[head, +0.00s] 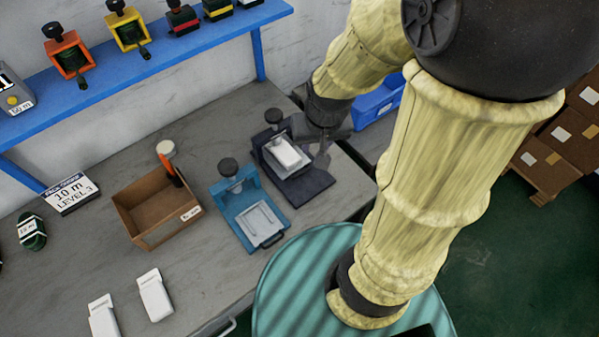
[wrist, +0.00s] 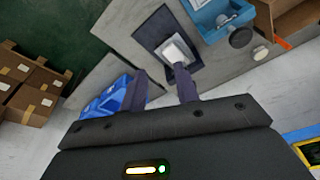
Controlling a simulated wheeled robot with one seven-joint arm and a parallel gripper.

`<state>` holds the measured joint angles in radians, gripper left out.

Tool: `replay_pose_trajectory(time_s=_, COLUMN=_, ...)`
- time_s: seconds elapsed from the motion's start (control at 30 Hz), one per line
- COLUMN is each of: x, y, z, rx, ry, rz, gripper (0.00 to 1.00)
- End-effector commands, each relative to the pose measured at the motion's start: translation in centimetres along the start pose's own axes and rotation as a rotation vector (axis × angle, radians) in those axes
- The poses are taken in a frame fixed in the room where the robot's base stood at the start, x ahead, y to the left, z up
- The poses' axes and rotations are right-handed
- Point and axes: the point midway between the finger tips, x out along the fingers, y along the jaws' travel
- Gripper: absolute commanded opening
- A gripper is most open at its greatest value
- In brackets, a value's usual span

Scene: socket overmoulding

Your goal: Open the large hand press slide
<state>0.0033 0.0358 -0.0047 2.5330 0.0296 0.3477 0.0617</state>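Two hand presses stand on the grey bench. The dark navy press (head: 305,188) has a black knob at its back and a white block (head: 286,153) on it. The blue press (head: 232,206) stands to its left, with a dark knob and a dark front handle (head: 272,240). I cannot tell for certain which is the large one. My gripper (head: 323,155) is beside the right of the navy press, above the bench. In the wrist view my gripper (wrist: 161,88) is open with nothing between its fingers. The navy press (wrist: 155,28) lies beyond the fingertips, apparently apart from them.
A cardboard box (head: 140,232) with an orange-handled tool stands left of the blue press. A blue bin (head: 376,108) is behind my gripper at the right. White pieces (head: 154,294) lie at the front left.

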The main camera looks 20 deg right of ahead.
Motion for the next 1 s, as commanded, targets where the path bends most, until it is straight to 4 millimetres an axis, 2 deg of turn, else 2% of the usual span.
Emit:
replay_pose_trajectory(time_s=0.03, x=2.1, y=0.1, z=-0.4, rx=0.07, ry=-0.01, rz=-0.004, gripper=0.31)
replay_pose_trajectory(time_s=0.17, x=7.1, y=0.3, z=-2.4, rx=0.346, ry=-0.035, rz=-0.015, gripper=0.31)
replay_pose_trajectory(time_s=0.3, x=13.3, y=0.8, z=-4.7, rx=0.696, ry=-0.065, rz=-0.02, gripper=0.31)
replay_pose_trajectory(time_s=0.43, x=17.6, y=1.4, z=-6.3, rx=0.956, ry=-0.082, rz=-0.016, gripper=0.31)
replay_pose_trajectory(time_s=0.5, x=18.8, y=1.6, z=-6.8, rx=1.039, ry=-0.087, rz=-0.014, gripper=0.31)
replay_pose_trajectory(time_s=0.57, x=19.2, y=1.6, z=-7.1, rx=1.078, ry=-0.088, rz=-0.014, gripper=0.31)
replay_pose_trajectory(time_s=1.0, x=19.5, y=1.6, z=-7.1, rx=1.088, ry=-0.089, rz=-0.013, gripper=0.31)
